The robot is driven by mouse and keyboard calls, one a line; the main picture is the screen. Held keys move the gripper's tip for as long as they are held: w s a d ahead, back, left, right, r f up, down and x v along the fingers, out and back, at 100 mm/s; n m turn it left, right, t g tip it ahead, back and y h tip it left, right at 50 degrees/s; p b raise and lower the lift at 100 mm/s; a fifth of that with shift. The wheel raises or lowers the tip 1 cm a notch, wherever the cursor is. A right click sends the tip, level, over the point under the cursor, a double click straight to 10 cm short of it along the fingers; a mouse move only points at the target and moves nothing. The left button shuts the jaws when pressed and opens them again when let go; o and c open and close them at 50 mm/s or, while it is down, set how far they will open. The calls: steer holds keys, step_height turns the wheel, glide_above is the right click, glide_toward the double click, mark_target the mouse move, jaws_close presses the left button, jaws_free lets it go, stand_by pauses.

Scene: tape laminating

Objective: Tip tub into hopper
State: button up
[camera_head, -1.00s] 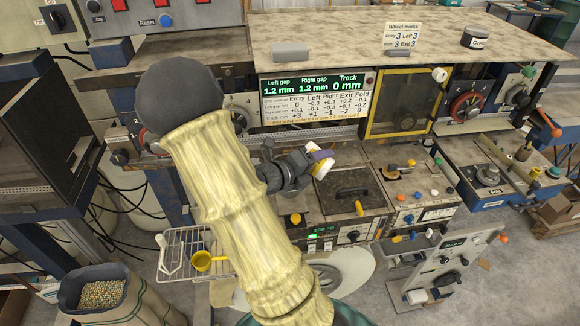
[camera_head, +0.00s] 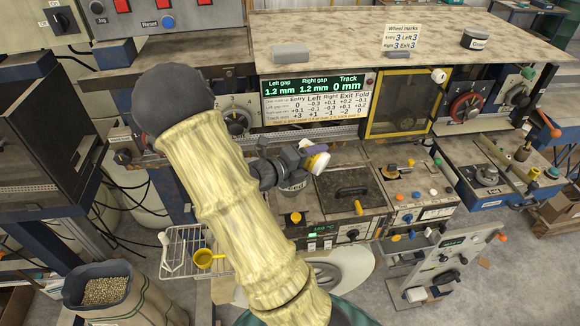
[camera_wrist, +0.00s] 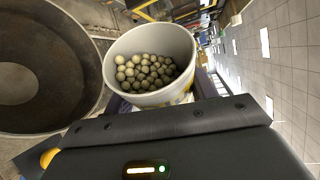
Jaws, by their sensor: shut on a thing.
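A flat lid with a black handle (camera_head: 352,191) and a knobbed panel (camera_head: 415,190) are right of the pot. A wire rack with a yellow scoop (camera_head: 205,258) is lower left. An open sack of pellets (camera_head: 103,290) stands on the floor at the left.

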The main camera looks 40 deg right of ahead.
steer(key=shift+w+a, duration=0.15)
steer(key=shift+w, duration=0.2)
steer(key=shift+s+p, duration=0.1)
steer(key=shift+p, duration=0.2)
steer(key=shift+w+f+n, duration=0.1)
steer(key=shift+w+n, duration=0.1)
steer(key=shift+n, duration=0.2)
steer(key=shift+p, duration=0.35)
steer(key=shift+s, duration=0.1)
steer(key=shift+f+n+g+h+p, duration=0.2)
steer(key=shift+n+g+h+p, duration=0.15)
steer(key=shift+p, duration=0.3)
steer(key=shift+w+a+r+n+g+h+p, duration=0.1)
steer(key=shift+w+r+n+g+h+p, duration=0.15)
steer(key=shift+n+p, duration=0.65)
steer(key=shift+w+a+r+n+h+p, duration=0.1)
steer(key=shift+w+r+n+p, duration=0.15)
steer(key=shift+p, duration=1.2)
steer(key=shift+w+a+r+n+h+p, duration=0.2)
steer(key=shift+n+p, duration=0.25)
steer(key=shift+p, duration=0.4)
steer(key=shift+w+d+r+n+h+p, duration=0.1)
steer(key=shift+w+n+h+p, duration=0.3)
steer(key=shift+p, duration=0.4)
